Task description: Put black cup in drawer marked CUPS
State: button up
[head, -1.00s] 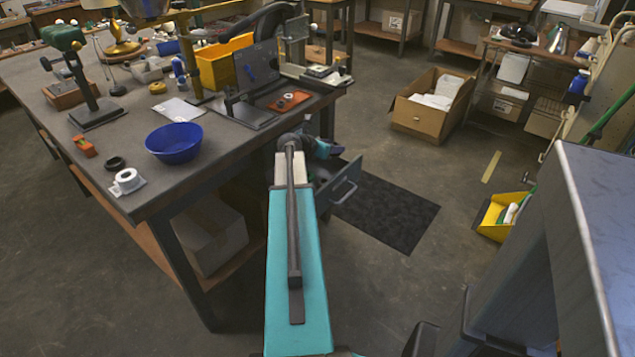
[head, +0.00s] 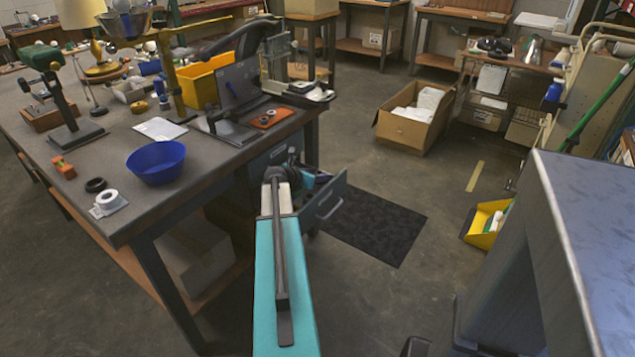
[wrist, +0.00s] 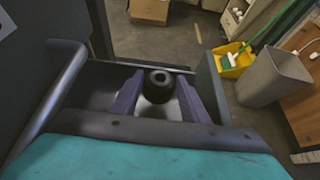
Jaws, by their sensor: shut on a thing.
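In the wrist view my gripper (wrist: 158,98) has its two purple fingers on either side of a small black cup (wrist: 159,79), round with a dark opening. It is shut on the cup. Behind and around the fingers is the open drawer (wrist: 90,85), with its grey walls and a bar handle at the left. I cannot tell whether the cup touches the drawer floor. In the head view the open drawer (head: 325,207) sticks out under the workbench's right end. There my arm hides most of the gripper and the cup. No drawer marking is readable.
A black mat (head: 375,225) lies beside the drawer. A cardboard box (head: 410,125) and a yellow dustpan (head: 484,222) stand on the floor. A grey surface fills the right.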

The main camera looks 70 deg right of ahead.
jog(key=shift+f, duration=1.85)
jog(key=shift+f+b, duration=0.15)
jog(key=shift+b, duration=0.15)
jog(key=o, duration=1.1)
